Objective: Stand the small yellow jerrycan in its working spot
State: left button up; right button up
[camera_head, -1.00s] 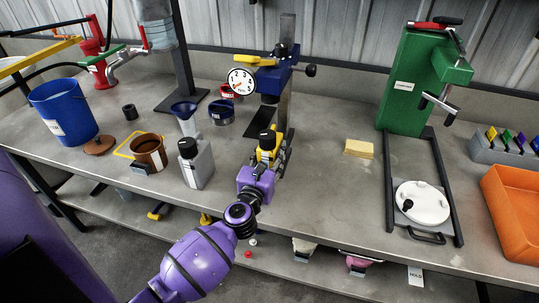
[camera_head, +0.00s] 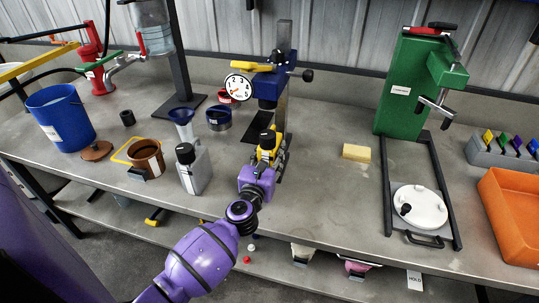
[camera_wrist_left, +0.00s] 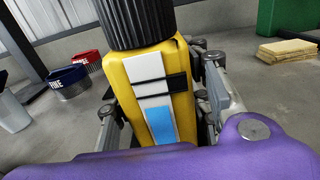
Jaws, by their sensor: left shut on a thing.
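The small yellow jerrycan (camera_wrist_left: 155,90) has a black ribbed cap and a white label with a blue patch. It stands upright between the fingers of my left gripper (camera_wrist_left: 165,100), which is shut on it. In the head view the jerrycan (camera_head: 266,152) shows only in part behind my gripper (camera_head: 268,160). It is just in front of the blue disperser column (camera_head: 272,85) with its round dial; whether its base touches a surface is hidden. My right gripper is not in view.
A grey jerrycan (camera_head: 194,172), a blue funnel (camera_head: 182,117) and a brown pot (camera_head: 146,158) stand to the left. A yellow sponge (camera_head: 356,152) lies to the right, before a green press (camera_head: 410,85). An orange tray (camera_head: 510,215) is at far right. The bench between is clear.

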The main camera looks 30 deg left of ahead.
pick_arm(q)
jog(key=shift+w+r, duration=0.1)
jog(key=shift+w, duration=0.05)
jog(key=o, duration=1.6)
jog(key=shift+o, duration=0.2)
jog(key=shift+f, duration=0.2)
jog(key=v, duration=1.2)
jog(key=shift+r, duration=0.2)
